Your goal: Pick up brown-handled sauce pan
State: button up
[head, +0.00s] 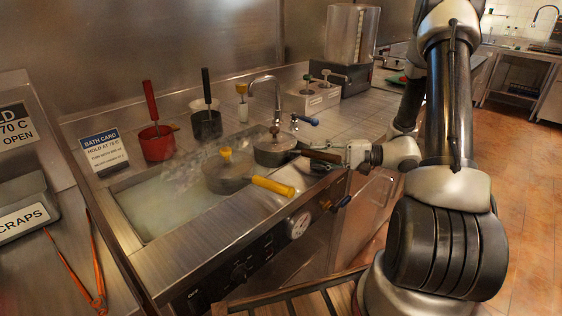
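The brown-handled sauce pan (268,154) is a grey lidded pan at the right end of the steaming bath, below the tap. Its brown handle (321,156) points right, over the counter's front edge. My gripper (347,152) is at the outer end of this handle, reaching in from the right. The fingers are small here and overlap the handle end, so I cannot tell whether they are closed on it or touch it. A second grey pan (226,180) with a yellow handle (273,186) sits just left and nearer.
The steaming water bath (160,208) has a tap (277,95) behind it. A red pot (156,146) and a dark pot (206,125) stand at its back edge. Blue-tipped (306,120) and yellow levers are nearby. Orange tongs (80,272) lie left.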

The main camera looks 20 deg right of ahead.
jog(key=shift+x, duration=1.15)
jog(key=shift+c, duration=0.2)
grip_shut()
jog(key=shift+r, duration=0.15)
